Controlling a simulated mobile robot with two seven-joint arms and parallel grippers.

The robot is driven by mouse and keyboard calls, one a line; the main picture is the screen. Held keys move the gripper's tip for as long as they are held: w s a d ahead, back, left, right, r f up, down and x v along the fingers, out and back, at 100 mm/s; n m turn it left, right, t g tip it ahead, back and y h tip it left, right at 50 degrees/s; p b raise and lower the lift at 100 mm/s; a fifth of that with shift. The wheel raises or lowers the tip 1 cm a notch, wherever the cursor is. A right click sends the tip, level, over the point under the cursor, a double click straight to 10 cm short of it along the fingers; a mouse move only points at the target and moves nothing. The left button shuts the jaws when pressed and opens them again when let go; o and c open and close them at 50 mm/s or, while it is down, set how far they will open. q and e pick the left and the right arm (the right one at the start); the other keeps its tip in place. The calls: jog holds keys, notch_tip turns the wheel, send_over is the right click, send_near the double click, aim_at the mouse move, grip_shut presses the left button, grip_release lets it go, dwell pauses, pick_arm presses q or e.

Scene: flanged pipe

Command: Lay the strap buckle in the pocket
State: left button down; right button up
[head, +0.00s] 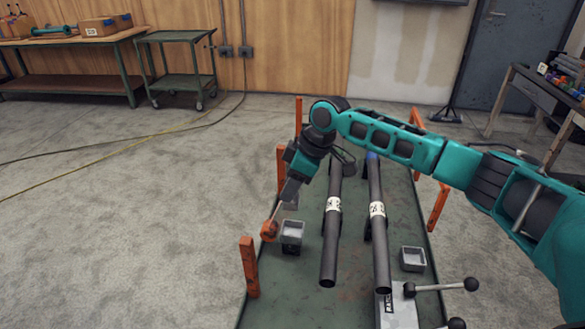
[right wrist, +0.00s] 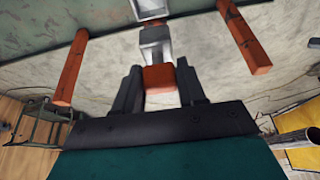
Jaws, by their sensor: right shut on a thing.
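My right gripper (head: 275,218) reaches down from the right arm at the left edge of the green bed. It is shut on the strap buckle, an orange block (right wrist: 159,78) with a grey metal part (right wrist: 155,45) beyond it in the right wrist view. The orange part (head: 268,232) shows at the fingertips in the head view, just left of a small grey open-topped pocket (head: 291,235). The pocket's pale rim (right wrist: 150,10) shows at the top of the right wrist view, past the buckle. A second, similar pocket (head: 413,258) sits right of the pipes. My left gripper is out of view.
Two dark pipes (head: 330,245) with white labels lie along the green bed (head: 310,300). Orange posts (head: 249,268) stand along its edges. A clamp with black-knobbed levers (head: 440,287) is at the front right. Open floor lies to the left.

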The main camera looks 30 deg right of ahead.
aim_at(292, 205)
jog(key=shift+w+d+r, duration=0.15)
jog(key=shift+w+d, duration=0.05)
jog(key=shift+w, duration=0.05)
jog(key=shift+f, duration=0.95)
notch_tip(292, 205, down, 5)
jog(key=b, duration=0.5)
jog(key=shift+r, duration=0.1)
jog(key=shift+f, duration=1.55)
jog(key=shift+f, duration=0.55)
